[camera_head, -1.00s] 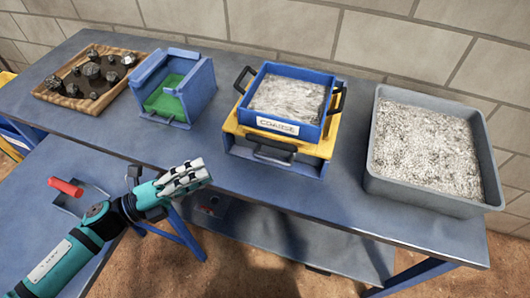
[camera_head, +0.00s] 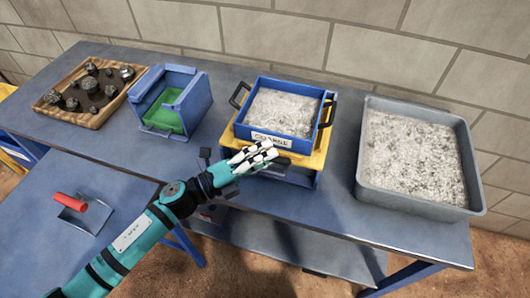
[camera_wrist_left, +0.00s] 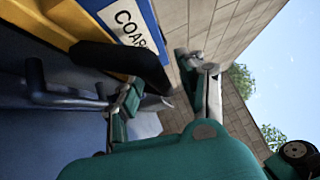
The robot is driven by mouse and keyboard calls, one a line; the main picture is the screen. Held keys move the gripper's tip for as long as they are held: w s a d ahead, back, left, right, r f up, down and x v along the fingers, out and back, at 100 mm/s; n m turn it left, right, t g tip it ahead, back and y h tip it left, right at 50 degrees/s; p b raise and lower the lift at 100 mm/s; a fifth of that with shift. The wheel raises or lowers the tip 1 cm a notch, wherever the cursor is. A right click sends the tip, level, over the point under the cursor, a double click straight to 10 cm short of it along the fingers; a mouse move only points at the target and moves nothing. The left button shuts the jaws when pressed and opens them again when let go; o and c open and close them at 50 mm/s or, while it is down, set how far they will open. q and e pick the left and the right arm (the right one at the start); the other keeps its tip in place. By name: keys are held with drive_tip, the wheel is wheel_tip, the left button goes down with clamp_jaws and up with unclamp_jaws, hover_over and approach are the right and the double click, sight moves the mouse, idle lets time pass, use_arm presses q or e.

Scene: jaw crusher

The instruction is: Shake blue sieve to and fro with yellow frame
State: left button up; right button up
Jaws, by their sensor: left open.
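The blue sieve (camera_head: 285,112) holds grey gravel and has a white label on its front and a dark handle on each side. It sits on the yellow frame (camera_head: 318,152), above a blue box on the table. My left gripper (camera_head: 268,155) is open in front of the sieve and partly covers the yellow frame's front and the label's lower edge. In the left wrist view, the open fingers (camera_wrist_left: 165,90) are close to the labelled sieve front (camera_wrist_left: 130,20) and the yellow frame (camera_wrist_left: 40,28). Contact cannot be told. My right gripper is not in view.
A grey bin (camera_head: 415,203) of gravel stands to the right. A blue box with a green inside (camera_head: 203,97) and a wooden tray of dark rocks (camera_head: 60,118) stand to the left.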

use_arm(q)
clamp_jaws()
idle(0.3)
